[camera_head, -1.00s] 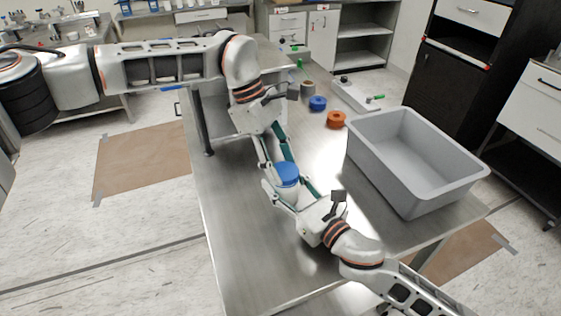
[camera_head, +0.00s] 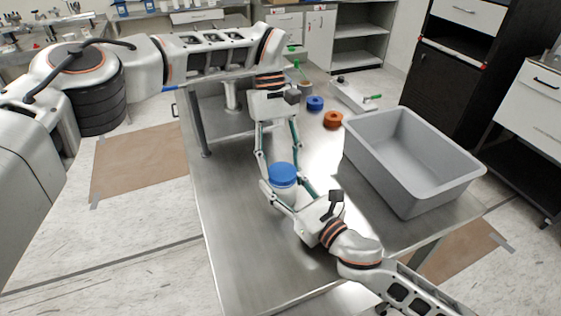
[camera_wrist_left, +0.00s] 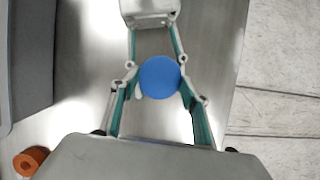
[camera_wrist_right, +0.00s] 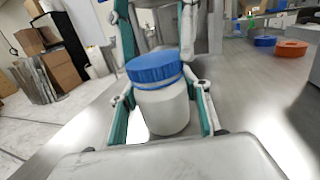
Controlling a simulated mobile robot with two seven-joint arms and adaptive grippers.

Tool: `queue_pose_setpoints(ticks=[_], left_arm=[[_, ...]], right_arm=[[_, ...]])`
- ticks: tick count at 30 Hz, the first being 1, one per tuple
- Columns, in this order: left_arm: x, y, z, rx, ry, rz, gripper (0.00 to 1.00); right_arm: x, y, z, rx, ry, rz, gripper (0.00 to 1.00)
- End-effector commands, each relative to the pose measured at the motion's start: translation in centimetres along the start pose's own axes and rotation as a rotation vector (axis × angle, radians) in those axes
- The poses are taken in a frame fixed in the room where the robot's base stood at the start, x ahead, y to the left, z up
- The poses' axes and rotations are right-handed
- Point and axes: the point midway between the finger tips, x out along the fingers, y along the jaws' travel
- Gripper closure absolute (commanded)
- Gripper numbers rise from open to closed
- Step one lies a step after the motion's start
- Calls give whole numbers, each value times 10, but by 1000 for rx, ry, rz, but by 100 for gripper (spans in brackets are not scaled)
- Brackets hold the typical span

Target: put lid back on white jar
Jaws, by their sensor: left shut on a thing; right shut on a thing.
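The white jar (camera_wrist_right: 162,110) stands upright above the metal table (camera_head: 235,245), between the fingers of my right gripper (camera_head: 289,187), which is shut on it. The blue lid (camera_head: 282,174) is on top of the jar mouth. My left gripper (camera_wrist_left: 160,85) comes from the far side and is shut on the lid's rim. In the right wrist view the lid (camera_wrist_right: 153,68) covers the mouth, with a thin blue band below its rim. I cannot tell whether it is fully seated. The left wrist view shows the lid (camera_wrist_left: 160,77) from above, hiding the jar.
A grey bin (camera_head: 405,190) stands on the table to the right. Behind the grippers are an orange ring-shaped piece (camera_head: 333,119), a blue one (camera_head: 315,103) and a white device (camera_head: 352,97). The table's near-left area is clear.

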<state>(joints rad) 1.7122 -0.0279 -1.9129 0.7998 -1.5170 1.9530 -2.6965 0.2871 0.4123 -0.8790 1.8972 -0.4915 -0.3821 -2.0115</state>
Motion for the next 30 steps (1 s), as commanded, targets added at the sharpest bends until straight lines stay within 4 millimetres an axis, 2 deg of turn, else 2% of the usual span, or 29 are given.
queue_pose_setpoints(ticks=[3, 6, 17, 30], left_arm=[[-1, 0, -1, -2, 3, 1, 60], [-1, 0, -1, -2, 3, 2, 37], [-2, 0, 0, -1, 1, 1, 37], [-41, 0, 17, -2, 1, 1, 37]], right_arm=[[0, 0, 0, 1, 1, 0, 100], [0, 0, 0, 1, 1, 0, 100], [0, 0, 0, 1, 1, 0, 100], [0, 0, 0, 1, 1, 0, 100]])
